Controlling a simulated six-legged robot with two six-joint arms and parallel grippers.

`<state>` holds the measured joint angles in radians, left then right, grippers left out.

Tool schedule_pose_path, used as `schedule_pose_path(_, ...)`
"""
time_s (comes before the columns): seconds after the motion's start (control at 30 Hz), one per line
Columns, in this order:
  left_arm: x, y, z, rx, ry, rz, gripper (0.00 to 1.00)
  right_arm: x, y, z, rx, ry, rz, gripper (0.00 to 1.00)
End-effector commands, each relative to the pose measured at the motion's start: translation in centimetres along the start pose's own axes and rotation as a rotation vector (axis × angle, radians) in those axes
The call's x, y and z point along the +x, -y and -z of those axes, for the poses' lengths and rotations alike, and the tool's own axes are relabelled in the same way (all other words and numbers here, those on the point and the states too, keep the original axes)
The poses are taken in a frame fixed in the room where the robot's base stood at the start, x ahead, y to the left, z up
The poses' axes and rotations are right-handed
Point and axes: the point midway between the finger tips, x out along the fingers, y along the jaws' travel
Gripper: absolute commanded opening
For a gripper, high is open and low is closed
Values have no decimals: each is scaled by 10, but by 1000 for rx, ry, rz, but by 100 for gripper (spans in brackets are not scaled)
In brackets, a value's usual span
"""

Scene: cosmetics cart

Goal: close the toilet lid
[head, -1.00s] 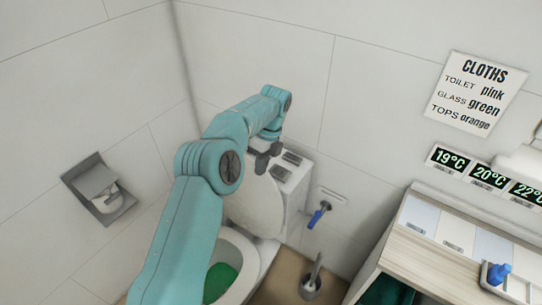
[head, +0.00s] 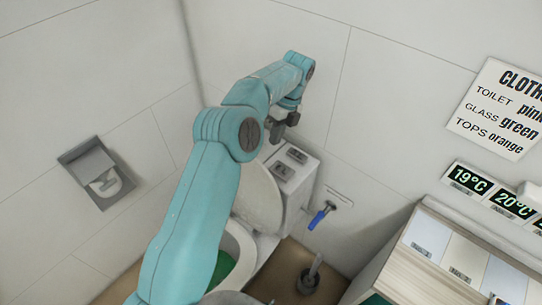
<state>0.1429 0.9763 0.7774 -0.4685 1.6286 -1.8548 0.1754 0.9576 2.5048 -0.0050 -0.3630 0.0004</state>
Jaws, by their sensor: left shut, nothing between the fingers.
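The white toilet (head: 241,247) stands in the corner, its bowl showing green inside. Its lid (head: 259,203) is up, leaning back toward the cistern (head: 293,176). My left arm crosses in front and hides part of the lid and bowl. My left gripper (head: 284,130) is shut and empty, above the cistern top near the wall. I cannot tell whether it touches anything. My right gripper is not in view.
A toilet brush in its holder (head: 307,281) stands on the floor right of the toilet. A blue-handled wall fitting (head: 318,219) is beside the cistern. A paper holder (head: 97,178) is on the left wall. A cabinet (head: 440,250) fills the lower right.

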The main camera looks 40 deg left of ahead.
Motion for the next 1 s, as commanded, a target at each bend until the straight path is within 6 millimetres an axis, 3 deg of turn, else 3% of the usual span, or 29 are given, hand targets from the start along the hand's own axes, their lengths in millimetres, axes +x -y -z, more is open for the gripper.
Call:
schedule_pose_path(0.3,60,-5,1,1,-3,-4,0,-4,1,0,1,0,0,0)
schedule_pose_path(0.43,76,-4,1,0,-2,-4,0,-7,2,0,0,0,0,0)
schedule_pose_path(0.63,87,-2,1,1,-1,-3,0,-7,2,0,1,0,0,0)
schedule_pose_path(1.0,87,0,0,1,-1,-1,0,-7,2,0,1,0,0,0)
